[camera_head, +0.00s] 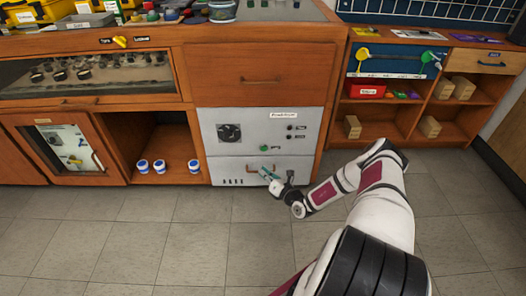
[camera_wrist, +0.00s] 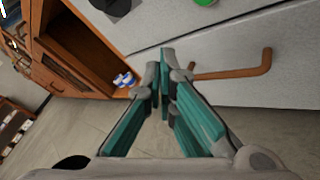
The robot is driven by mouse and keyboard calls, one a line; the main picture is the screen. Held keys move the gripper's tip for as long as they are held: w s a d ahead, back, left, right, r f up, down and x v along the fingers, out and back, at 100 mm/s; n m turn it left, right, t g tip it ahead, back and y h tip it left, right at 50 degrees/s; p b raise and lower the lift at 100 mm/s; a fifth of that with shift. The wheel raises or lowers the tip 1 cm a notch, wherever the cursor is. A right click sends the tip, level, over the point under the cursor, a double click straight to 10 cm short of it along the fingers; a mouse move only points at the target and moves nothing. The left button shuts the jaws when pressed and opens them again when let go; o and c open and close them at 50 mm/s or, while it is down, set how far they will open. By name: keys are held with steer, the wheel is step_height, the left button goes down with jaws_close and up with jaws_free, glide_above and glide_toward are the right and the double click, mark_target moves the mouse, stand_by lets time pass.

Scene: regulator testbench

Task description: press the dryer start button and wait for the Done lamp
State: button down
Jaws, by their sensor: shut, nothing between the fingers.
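The dryer is a light grey panel (camera_head: 242,127) set into the wooden bench, with a dark knob (camera_head: 229,132) on its left. Its green button (camera_head: 264,148) sits low on the panel, and a green edge of it shows at the top of the wrist view (camera_wrist: 205,2). Two small lamps (camera_head: 290,127) at the right look dark; their labels are too small to read. My gripper (camera_head: 265,172) is shut and empty, below the green button and near the copper-coloured handle (camera_wrist: 240,73) of the dryer's lower drawer. I cannot tell whether the fingertips touch the drawer front.
Blue-and-white jars (camera_head: 159,166) stand in the open cubby left of the dryer. A wooden drawer (camera_head: 262,80) is above it. Shelves with wooden blocks (camera_head: 430,127) and a red bin (camera_head: 366,89) are at the right. The tiled floor (camera_head: 150,235) in front is clear.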

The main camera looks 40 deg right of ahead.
mark_target(264, 149)
steer(key=w+d+b, duration=0.5)
steer(key=w+b, duration=0.1)
steer(key=w, duration=0.1)
steer(key=shift+w, duration=0.15)
stand_by(0.3)
steer(key=shift+w, duration=0.15)
stand_by(1.3)
steer(key=shift+w+d, duration=0.2)
steer(key=shift+w+d+b, duration=0.25)
steer(key=shift+w+b, duration=0.15)
steer(key=shift+b, duration=0.15)
stand_by(0.7)
steer(key=shift+s, duration=0.15)
steer(key=shift+s+a+p, duration=0.5)
steer(key=shift+s+p, duration=0.15)
steer(key=shift+p, duration=0.15)
